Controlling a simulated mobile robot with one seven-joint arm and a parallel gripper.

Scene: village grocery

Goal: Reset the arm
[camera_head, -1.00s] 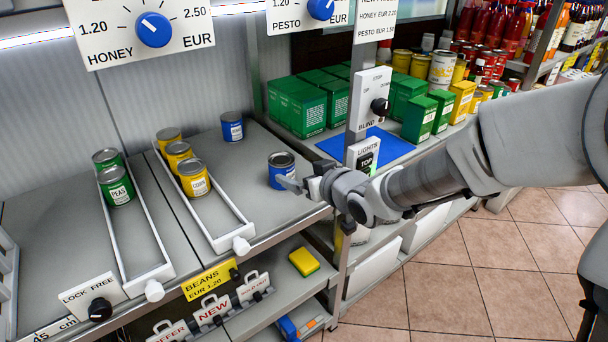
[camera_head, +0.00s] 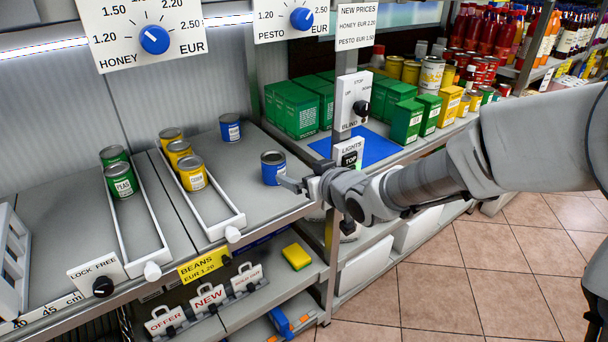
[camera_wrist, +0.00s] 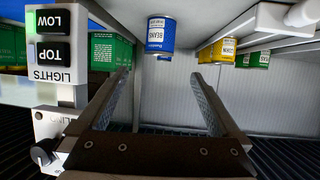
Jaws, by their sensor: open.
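My gripper (camera_head: 290,183) is at the front edge of the shelf, just right of and in front of a blue can (camera_head: 273,168). In the wrist view my gripper (camera_wrist: 160,92) has its two fingers wide apart with nothing between them. The blue can, labelled beans, shows upside down beyond the fingertips in the wrist view (camera_wrist: 161,36). My arm reaches in from the right of the head view.
A second blue can (camera_head: 230,127) stands further back. Yellow cans (camera_head: 192,173) and green cans (camera_head: 122,180) stand in white-railed lanes. A post with the blind knob (camera_head: 362,107) and lights switch (camera_head: 349,158) rises close behind my gripper. Green boxes (camera_head: 297,110) stand beyond.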

